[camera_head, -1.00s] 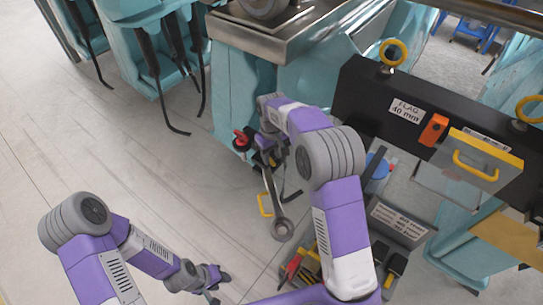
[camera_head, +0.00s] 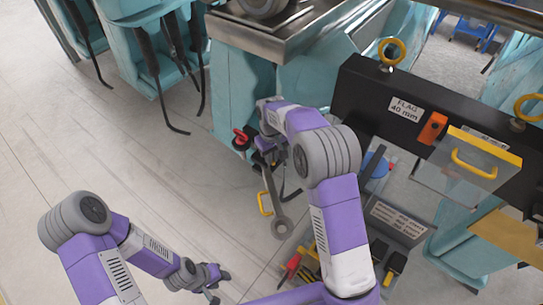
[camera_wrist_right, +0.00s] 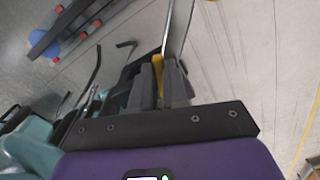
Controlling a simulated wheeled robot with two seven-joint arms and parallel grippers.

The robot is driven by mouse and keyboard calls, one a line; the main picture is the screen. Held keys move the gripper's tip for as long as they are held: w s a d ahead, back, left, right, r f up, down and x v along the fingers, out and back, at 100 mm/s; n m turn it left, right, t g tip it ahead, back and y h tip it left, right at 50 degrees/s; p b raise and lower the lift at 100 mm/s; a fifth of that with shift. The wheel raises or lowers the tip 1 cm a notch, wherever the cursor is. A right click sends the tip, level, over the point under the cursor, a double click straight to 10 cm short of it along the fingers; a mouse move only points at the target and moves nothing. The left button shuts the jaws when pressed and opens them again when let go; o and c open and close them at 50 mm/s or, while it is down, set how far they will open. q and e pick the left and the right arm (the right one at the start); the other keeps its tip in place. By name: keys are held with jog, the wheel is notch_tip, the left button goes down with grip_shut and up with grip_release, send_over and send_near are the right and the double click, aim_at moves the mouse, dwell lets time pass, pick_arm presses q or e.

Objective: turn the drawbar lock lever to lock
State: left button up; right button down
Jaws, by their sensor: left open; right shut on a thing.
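My right gripper (camera_head: 268,152) is low beside the teal coaster car, partly hidden by its own arm. In the right wrist view, its dark fingers (camera_wrist_right: 160,88) are shut on a narrow yellow handle (camera_wrist_right: 158,72); I cannot tell for certain that this is the lock lever. The grey drawbar (camera_head: 272,202) slants down from beside this gripper and ends in a ring. A red-topped knob (camera_head: 240,137) on a black base sits just left of the gripper, apart from it. My left gripper (camera_head: 220,285) is open and empty, low over the floor.
A black beam (camera_head: 350,95) labelled "FLAG 40 mm" with yellow rings stands at right. A grey tool tray (camera_head: 398,222) lies below it. Black hanging hooks (camera_head: 172,110) are at upper left. The floor (camera_head: 110,150) at left is clear.

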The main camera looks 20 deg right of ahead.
jog(key=m, duration=0.1)
jog(key=a+m, duration=0.1)
jog(key=m, duration=0.1)
jog(key=shift+s+a+m, duration=0.1)
jog(key=shift+a+m, duration=0.15)
jog(key=shift+m, duration=0.05)
jog(key=m, duration=0.1)
jog(key=a+m+p, duration=0.1)
jog(key=m, duration=0.1)
jog(key=shift+a+m, duration=0.25)
jog(key=shift+m, duration=0.05)
jog(key=m, duration=0.1)
jog(key=w+a+m+p, duration=0.1)
jog(key=m, duration=0.1)
jog(key=shift+a, duration=0.15)
jog(key=shift+w+a+m+p, duration=0.2)
jog(key=shift+w+a+m, duration=0.05)
jog(key=shift+m, duration=0.7)
jog(key=shift+w+a+m+p, duration=0.15)
jog(key=shift+w+a+m, duration=0.1)
jog(key=shift+m, duration=0.7)
jog(key=c, duration=1.1)
grip_release()
jog(key=shift+c, duration=0.2)
